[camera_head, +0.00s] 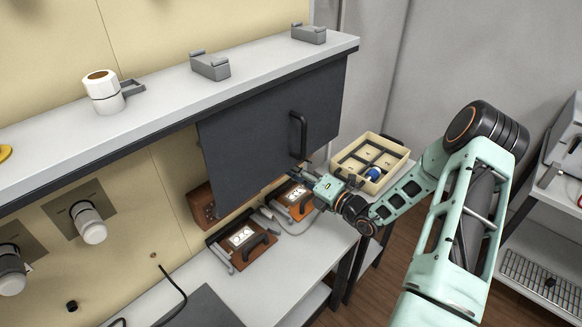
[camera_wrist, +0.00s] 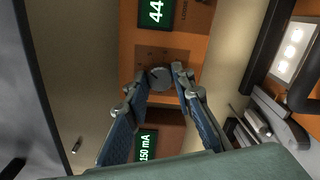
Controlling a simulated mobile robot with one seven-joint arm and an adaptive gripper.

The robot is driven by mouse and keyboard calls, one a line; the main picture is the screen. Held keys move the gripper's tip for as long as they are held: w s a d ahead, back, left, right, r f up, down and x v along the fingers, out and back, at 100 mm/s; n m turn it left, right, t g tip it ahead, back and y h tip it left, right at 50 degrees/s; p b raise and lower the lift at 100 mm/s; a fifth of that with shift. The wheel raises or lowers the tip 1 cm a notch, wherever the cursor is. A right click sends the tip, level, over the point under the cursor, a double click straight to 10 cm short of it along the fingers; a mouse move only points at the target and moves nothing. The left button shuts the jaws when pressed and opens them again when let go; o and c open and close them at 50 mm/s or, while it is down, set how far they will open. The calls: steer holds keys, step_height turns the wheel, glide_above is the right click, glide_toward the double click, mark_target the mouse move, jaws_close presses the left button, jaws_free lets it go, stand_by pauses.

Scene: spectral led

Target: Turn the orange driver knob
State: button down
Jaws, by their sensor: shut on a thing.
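The orange driver panel (camera_wrist: 125,70) fills the middle of the wrist view. It has a green display reading 44 (camera_wrist: 155,13) and a round grey knob (camera_wrist: 160,78). My gripper (camera_wrist: 162,77) has its two fingers on either side of the knob, shut on it. A second green display, reading 150 mA (camera_wrist: 146,145), shows lower down between the fingers. In the head view my gripper (camera_head: 318,183) reaches in beside the dark hanging panel, and the knob is hidden there.
The dark panel with a black handle (camera_head: 297,136) hangs close above my gripper. Fixtures with lit white plates (camera_head: 241,237) and black handles lie on the bench. A divided cream tray (camera_head: 372,138) holding a blue item stands behind my gripper.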

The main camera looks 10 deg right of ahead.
stand_by(0.3)
steer(key=c, duration=1.7)
jaws_free()
steer(key=shift+o, duration=0.2)
steer(key=v, duration=1.2)
